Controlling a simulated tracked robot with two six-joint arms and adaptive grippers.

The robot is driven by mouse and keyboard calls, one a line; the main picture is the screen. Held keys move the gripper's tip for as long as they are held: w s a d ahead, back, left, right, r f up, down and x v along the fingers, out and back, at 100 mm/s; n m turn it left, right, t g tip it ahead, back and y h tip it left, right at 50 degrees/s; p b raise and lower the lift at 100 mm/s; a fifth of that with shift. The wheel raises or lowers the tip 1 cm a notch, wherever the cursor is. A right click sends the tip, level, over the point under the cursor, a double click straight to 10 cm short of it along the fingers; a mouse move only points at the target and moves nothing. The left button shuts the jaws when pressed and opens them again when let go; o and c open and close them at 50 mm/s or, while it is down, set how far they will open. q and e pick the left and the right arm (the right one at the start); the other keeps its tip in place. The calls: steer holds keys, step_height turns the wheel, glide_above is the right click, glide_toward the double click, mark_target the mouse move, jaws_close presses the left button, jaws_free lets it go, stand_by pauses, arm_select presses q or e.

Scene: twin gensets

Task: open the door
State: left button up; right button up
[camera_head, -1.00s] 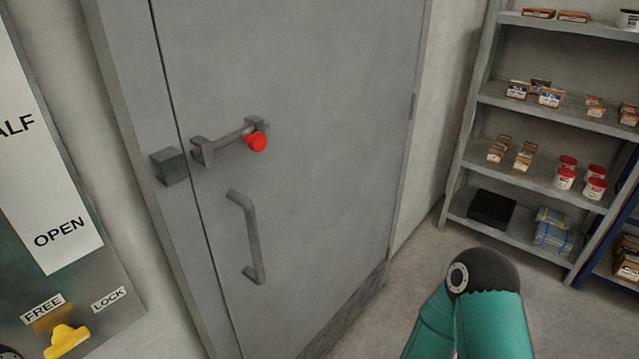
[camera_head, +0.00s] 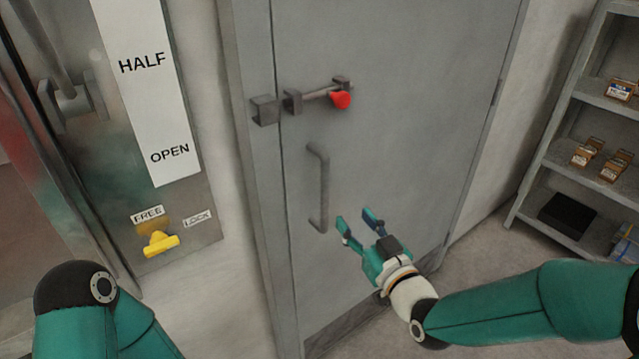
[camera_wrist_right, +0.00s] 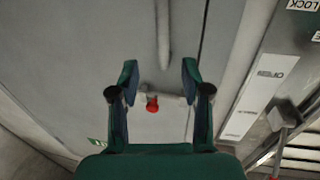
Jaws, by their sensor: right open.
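The grey door (camera_head: 420,120) stands shut in its frame in the head view. Its vertical bar handle (camera_head: 321,190) is low near the left edge; it also shows at the top of the right wrist view (camera_wrist_right: 163,35). Above the handle is a slide bolt (camera_head: 318,95) with a red knob (camera_head: 341,99) at its right end. No bar shows between the bolt and the keeper (camera_head: 265,109) on the frame. My right gripper (camera_head: 355,218) is open and empty, right of the handle's lower end, apart from it. My left gripper is out of view.
Left of the door is a panel with a HALF/OPEN label (camera_head: 155,95) and a yellow lever (camera_head: 160,243) beside FREE and LOCK labels. A grey shelf (camera_head: 570,165) with small boxes stands at the right. Floor shows between door and shelf.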

mark_target(327, 188)
steer(key=p+x, duration=0.1)
steer(key=x, duration=0.3)
steer(key=p+x, duration=0.1)
steer(key=x, duration=0.3)
steer(key=p+x, duration=0.1)
steer(key=x, duration=0.2)
steer(key=shift+w+a+r+p, duration=0.1)
steer(key=shift+w+a+p, duration=0.2)
steer(key=shift+a, duration=0.15)
steer(key=shift+x, duration=0.8)
jaws_close()
